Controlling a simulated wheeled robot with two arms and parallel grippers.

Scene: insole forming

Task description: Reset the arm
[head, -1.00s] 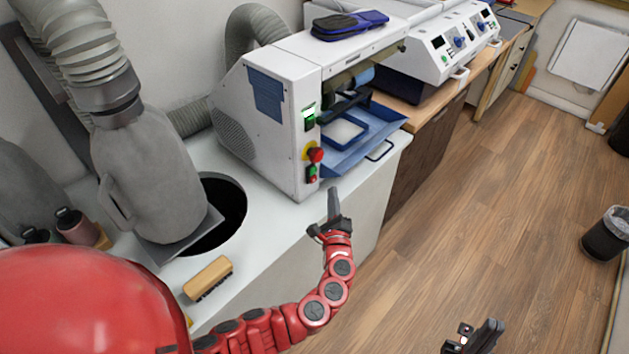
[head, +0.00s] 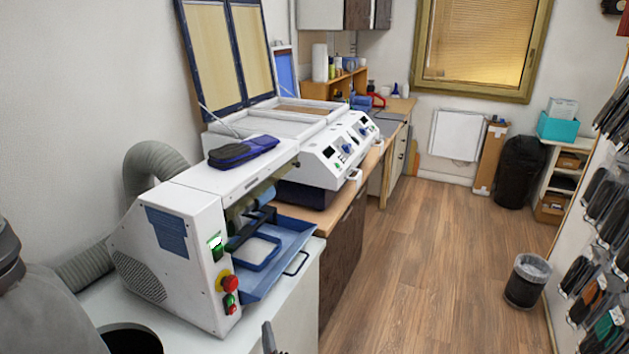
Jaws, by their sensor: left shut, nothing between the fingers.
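The tip of my left gripper (head: 268,338) shows at the bottom edge of the head view, in front of the white cabinet. Its fingers look shut with nothing held; the rest of the left arm is below the picture. My right gripper is out of view. Just beyond the left gripper stands the white machine (head: 180,255) with a red knob (head: 229,283) and a blue tray (head: 275,262) pulled out at its front. The gripper tip appears apart from the machine.
A dark blue insole pair (head: 244,151) lies on top of the machine. A second white machine (head: 340,150) with its lid raised stands behind. A round hole (head: 130,342) opens in the counter at lower left. The wooden floor (head: 440,270) is clear up to a black bin (head: 527,282).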

